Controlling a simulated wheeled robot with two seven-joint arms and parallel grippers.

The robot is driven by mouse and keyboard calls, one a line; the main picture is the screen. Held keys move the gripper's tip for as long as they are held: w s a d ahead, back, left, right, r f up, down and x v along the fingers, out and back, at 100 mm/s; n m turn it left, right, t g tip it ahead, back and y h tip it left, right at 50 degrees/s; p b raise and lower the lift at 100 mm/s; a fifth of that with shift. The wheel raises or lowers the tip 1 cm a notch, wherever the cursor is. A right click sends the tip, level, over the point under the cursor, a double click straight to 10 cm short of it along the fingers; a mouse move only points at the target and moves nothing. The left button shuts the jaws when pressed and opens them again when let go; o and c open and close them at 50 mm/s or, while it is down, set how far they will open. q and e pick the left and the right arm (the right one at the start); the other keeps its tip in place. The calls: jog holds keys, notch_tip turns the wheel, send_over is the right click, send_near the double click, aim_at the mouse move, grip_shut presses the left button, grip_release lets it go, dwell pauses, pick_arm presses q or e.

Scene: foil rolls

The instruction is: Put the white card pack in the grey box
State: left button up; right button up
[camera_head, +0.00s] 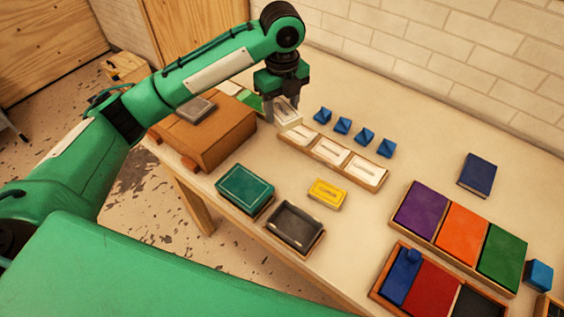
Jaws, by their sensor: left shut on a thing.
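My left gripper (284,115) points down at the back of the table, shut on the white card pack (288,122). The pack is partly hidden by the fingers. It is just above or at the far left end of a wooden tray with white compartments (331,152); I cannot tell whether it touches the tray. A dark grey open box (294,228) in a wooden frame lies near the table's front edge and looks empty. My right gripper is not in view.
A brown box (208,135) stands left of the gripper. A teal box (245,188) and yellow pack (327,193) lie near the grey box. Several blue blocks (343,126) line the back. Colored compartments (461,234) and a blue book (477,175) are at right.

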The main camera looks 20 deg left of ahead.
pick_arm(q)
jog(key=shift+f+m, duration=0.2)
jog(key=shift+m, duration=0.1)
jog(key=p, duration=0.3)
send_over(282, 167)
notch_tip(282, 167, down, 15)
jog(key=shift+r, duration=0.2)
notch_tip(282, 167, down, 4)
jog(key=shift+f+p, duration=0.2)
jog(key=shift+p, duration=0.3)
jog(key=shift+f, duration=0.3)
jog(key=shift+f, duration=0.2)
jog(key=o, duration=1)
jog(key=shift+r, duration=0.15)
